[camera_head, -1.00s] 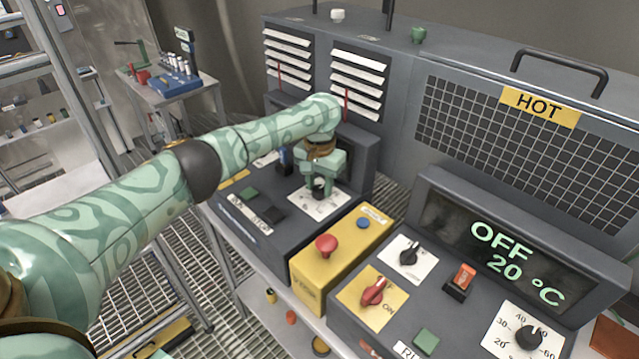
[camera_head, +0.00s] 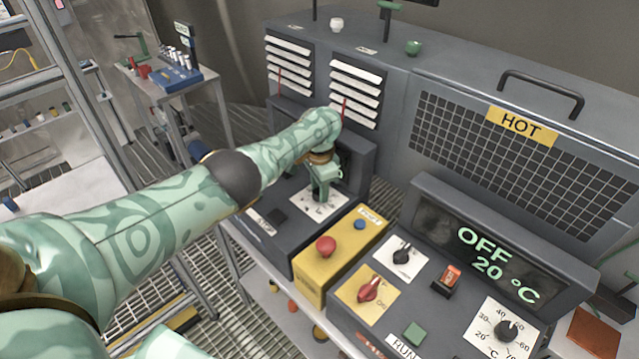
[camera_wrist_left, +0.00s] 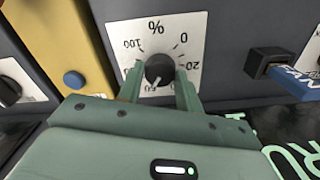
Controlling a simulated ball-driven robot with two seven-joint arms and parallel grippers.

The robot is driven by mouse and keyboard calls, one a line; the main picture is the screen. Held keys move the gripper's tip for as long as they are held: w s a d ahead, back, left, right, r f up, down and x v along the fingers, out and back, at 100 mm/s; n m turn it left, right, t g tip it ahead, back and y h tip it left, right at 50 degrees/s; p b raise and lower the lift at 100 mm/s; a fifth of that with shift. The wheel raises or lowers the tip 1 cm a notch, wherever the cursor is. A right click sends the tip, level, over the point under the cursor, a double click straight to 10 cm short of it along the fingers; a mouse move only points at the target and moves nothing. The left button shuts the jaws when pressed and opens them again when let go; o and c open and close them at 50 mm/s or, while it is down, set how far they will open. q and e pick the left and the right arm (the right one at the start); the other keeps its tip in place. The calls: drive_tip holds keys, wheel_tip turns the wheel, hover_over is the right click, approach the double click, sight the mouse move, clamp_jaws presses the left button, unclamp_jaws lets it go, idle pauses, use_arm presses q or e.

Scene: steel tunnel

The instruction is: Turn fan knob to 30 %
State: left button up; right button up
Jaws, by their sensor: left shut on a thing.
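The fan knob (camera_wrist_left: 159,69) is a black round knob on a white dial plate (camera_wrist_left: 196,45) marked in percent. The dial shows upside down in the left wrist view. A pale mark shows at the knob's lower side in that view, toward the 60 side, but the exact reading is unclear. My left gripper (camera_wrist_left: 159,78) is shut on the knob, one finger on each side. In the head view my left gripper (camera_head: 321,193) covers the knob, with part of the dial plate (camera_head: 312,210) showing. My right gripper is not in view.
A yellow box with a red button (camera_head: 326,246) and a blue button (camera_head: 359,224) stands beside the fan panel. The right panel holds a red knob (camera_head: 369,288), a black knob (camera_head: 402,253) and a display (camera_head: 484,251) reading OFF 20 °C. A blue-handled switch (camera_wrist_left: 290,80) is near the dial.

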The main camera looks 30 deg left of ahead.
use_arm(q)
drive_tip(key=m, duration=0.5)
drive_tip(key=shift+d+m, duration=0.1)
drive_tip(key=shift+m, duration=0.2)
drive_tip(key=shift+r+m, duration=0.1)
drive_tip(key=shift+m, duration=2)
drive_tip(key=o, duration=1)
wheel_tip(320, 180, up, 7)
drive_tip(key=p, duration=0.5)
drive_tip(key=shift+r, duration=0.15)
wheel_tip(320, 180, up, 9)
drive_tip(key=p, duration=0.3)
